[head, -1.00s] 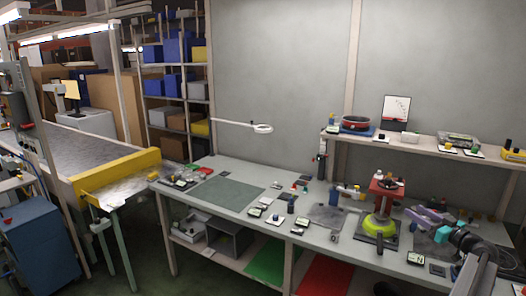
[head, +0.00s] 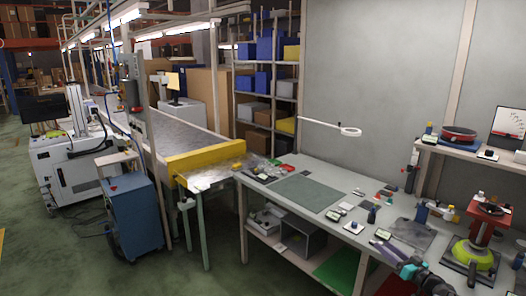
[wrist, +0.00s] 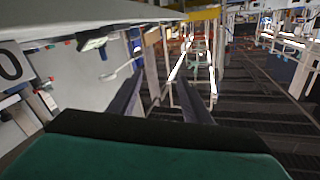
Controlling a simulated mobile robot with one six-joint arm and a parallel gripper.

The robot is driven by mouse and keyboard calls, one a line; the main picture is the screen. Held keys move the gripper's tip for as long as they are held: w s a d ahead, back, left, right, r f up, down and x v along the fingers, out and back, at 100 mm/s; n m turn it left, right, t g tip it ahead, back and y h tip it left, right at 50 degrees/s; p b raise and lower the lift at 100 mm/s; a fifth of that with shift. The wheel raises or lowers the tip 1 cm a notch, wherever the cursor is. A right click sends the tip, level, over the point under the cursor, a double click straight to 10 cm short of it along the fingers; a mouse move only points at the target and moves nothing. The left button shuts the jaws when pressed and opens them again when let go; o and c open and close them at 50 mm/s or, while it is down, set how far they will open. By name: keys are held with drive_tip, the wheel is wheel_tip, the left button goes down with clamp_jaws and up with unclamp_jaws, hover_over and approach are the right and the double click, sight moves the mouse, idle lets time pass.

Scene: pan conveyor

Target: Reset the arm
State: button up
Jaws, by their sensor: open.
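My arm reaches in from the bottom right of the head view. My gripper (head: 382,246) has purple fingers and a teal part behind them, and it is over or near the front edge of the workbench (head: 345,185). In the wrist view the two dark fingers of my gripper (wrist: 165,92) stand apart with nothing between them. The gripper is open and empty. Its exact height above the bench is hard to tell.
The bench holds a green mat (head: 308,192), small parts, and a red and green device (head: 474,252) at right. A conveyor with a yellow end (head: 207,157) and a blue cabinet (head: 136,221) stand left. Floor in front of the bench is clear.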

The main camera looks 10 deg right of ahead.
drive_tip(key=w+a+f+m+h, duration=0.1)
drive_tip(key=w+a+f+m, duration=0.15)
drive_tip(key=a+f, duration=0.6)
drive_tip(key=w+a+f+m+h, duration=0.1)
drive_tip(key=w+a+f, duration=0.3)
drive_tip(key=a, duration=0.8)
drive_tip(key=s+a+f+m+g+h+b, duration=0.1)
drive_tip(key=s+a+f+g+h, duration=0.1)
drive_tip(key=s+a+f, duration=0.45)
drive_tip(key=s+a+f+g+h, duration=0.1)
drive_tip(key=a+f+g+h, duration=0.2)
drive_tip(key=f, duration=0.6)
drive_tip(key=s+a+f+g, duration=0.35)
drive_tip(key=s+f, duration=0.35)
drive_tip(key=s, duration=0.4)
drive_tip(key=s+a+f+g, duration=0.3)
drive_tip(key=s+f+g, duration=0.2)
drive_tip(key=s+f, duration=0.45)
drive_tip(key=s+a+r+n+g, duration=0.1)
drive_tip(key=s+g, duration=0.2)
drive_tip(key=s, duration=0.5)
drive_tip(key=s+a+r+n+g+y, duration=0.1)
drive_tip(key=s+n+g, duration=0.1)
drive_tip(key=s, duration=0.6)
drive_tip(key=s+a+r+n+g, duration=0.1)
drive_tip(key=s+g, duration=0.3)
drive_tip(key=s, duration=0.5)
drive_tip(key=shift+a+r+g, duration=0.35)
drive_tip(key=shift+a+r, duration=0.05)
drive_tip(key=shift+r, duration=0.2)
